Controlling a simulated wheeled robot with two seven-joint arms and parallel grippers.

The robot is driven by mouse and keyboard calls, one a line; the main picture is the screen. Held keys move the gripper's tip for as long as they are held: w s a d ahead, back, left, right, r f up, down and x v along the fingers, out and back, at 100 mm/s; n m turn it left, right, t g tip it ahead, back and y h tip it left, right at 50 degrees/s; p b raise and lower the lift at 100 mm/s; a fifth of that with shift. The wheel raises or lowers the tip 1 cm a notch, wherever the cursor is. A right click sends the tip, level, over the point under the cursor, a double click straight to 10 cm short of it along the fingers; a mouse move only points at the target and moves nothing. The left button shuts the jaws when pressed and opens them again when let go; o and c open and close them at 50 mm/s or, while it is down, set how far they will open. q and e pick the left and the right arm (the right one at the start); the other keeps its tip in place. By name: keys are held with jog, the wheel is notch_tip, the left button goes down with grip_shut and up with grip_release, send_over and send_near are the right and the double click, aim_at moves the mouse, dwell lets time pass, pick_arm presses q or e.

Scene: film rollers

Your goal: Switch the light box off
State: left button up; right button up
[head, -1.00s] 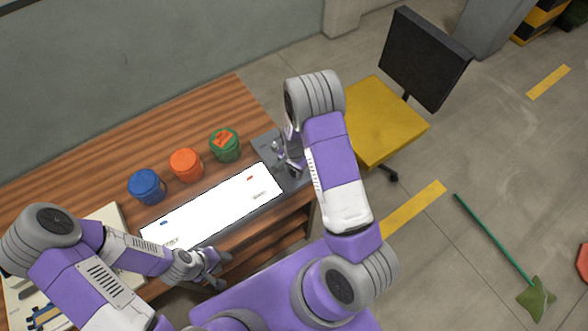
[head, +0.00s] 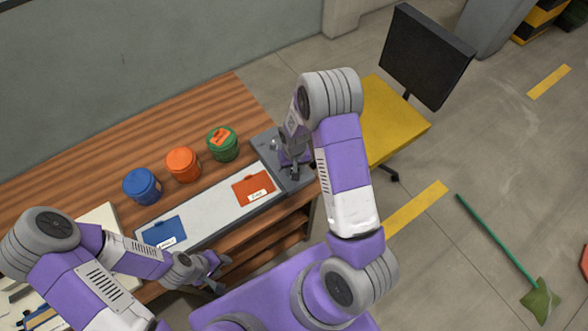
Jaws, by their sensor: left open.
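The light box (head: 212,208) lies on the wooden table, and its long panel is unlit, a dull pale grey. A blue card (head: 165,231) lies at its left end and an orange card (head: 253,188) towards its right end, each with a white label. My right gripper (head: 294,170) is over the dark grey control end (head: 265,146) of the box. Its fingers are small and partly hidden by my arm, so I cannot tell whether they touch a switch. My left gripper (head: 217,275) is open and empty in front of the table's near edge.
Blue (head: 142,187), orange (head: 183,165) and green (head: 222,144) canisters stand in a row behind the light box. A yellow chair (head: 390,120) stands right of the table. A green broom (head: 500,245) lies on the floor. The back of the table is clear.

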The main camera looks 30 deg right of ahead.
jog(key=shift+n+b, duration=0.3)
jog(key=shift+n, duration=0.8)
jog(key=o, duration=1)
jog(key=shift+o, duration=0.2)
notch_tip(320, 180, up, 8)
jog(key=shift+f+p, duration=0.15)
jog(key=shift+p, duration=0.25)
